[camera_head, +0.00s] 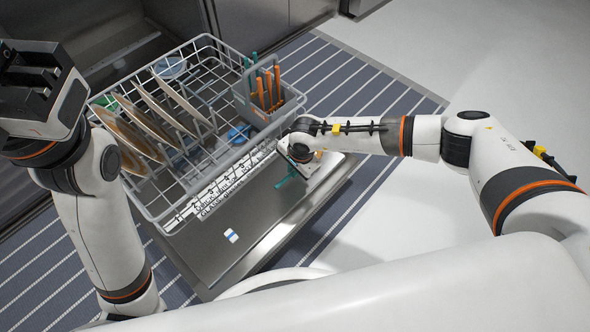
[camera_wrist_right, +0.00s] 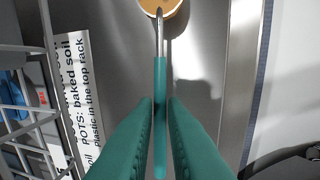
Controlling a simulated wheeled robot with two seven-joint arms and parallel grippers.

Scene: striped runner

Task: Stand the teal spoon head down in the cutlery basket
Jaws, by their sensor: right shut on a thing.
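The teal spoon (camera_wrist_right: 160,80) shows in the right wrist view, its teal handle between my fingers and its metal neck and head pointing to the top edge, where the head is cut off. My right gripper (camera_wrist_right: 160,125) is shut on the handle. In the head view my right gripper (camera_head: 286,181) is over the steel door, in front of and below the cutlery basket; the spoon is hard to make out there. The grey cutlery basket (camera_head: 272,117) stands in the rack's right corner, holding several orange and teal handles. My left gripper (camera_head: 38,82) is raised at upper left, its fingers unclear.
The wire dish rack (camera_head: 163,213) holds several plates (camera_head: 135,135) and blue and green items. A printed label strip (camera_head: 235,187) lies along its near side. The steel door (camera_head: 215,262) is bare apart from a small blue-white tablet (camera_head: 231,236). A striped runner (camera_head: 345,75) covers the floor.

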